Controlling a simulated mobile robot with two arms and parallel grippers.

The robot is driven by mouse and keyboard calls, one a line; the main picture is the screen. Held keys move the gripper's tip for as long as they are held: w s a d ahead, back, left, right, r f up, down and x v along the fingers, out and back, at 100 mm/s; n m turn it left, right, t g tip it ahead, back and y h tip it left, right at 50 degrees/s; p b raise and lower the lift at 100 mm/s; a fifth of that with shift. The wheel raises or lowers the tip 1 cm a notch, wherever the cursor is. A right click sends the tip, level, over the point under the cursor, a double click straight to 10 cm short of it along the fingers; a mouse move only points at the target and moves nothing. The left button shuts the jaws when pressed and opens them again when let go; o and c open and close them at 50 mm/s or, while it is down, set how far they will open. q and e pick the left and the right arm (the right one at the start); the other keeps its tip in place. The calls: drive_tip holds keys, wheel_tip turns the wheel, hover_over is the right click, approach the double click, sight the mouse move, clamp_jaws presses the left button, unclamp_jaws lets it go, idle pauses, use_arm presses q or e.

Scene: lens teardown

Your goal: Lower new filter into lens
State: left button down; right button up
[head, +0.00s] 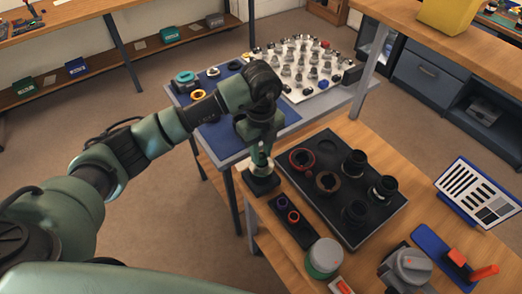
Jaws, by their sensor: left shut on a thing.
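My left gripper (260,160) points down at the left edge of the wooden workbench. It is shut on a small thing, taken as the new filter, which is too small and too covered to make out. Right below the fingers is a black block (264,184) with a pale round part on top, which may hold the lens. I cannot tell whether the filter touches it. My right gripper is not in view.
A black tray (345,222) with several dark rings and lens barrels lies right of the gripper. A narrow black holder (292,218) with two small rings lies in front. A green-and-white jar (324,258) stands near the front. A side table with a blue mat (222,138) is behind.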

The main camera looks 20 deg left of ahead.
use_arm(q)
drive_tip(key=shift+f+b, duration=0.35)
drive_tip(key=shift+f, duration=0.15)
idle(0.9)
drive_tip(key=c, duration=1.1)
unclamp_jaws()
wheel_tip(320, 180, up, 7)
drive_tip(key=shift+f+b, duration=0.1)
drive_tip(key=shift+b, duration=0.75)
drive_tip(key=shift+r, duration=0.55)
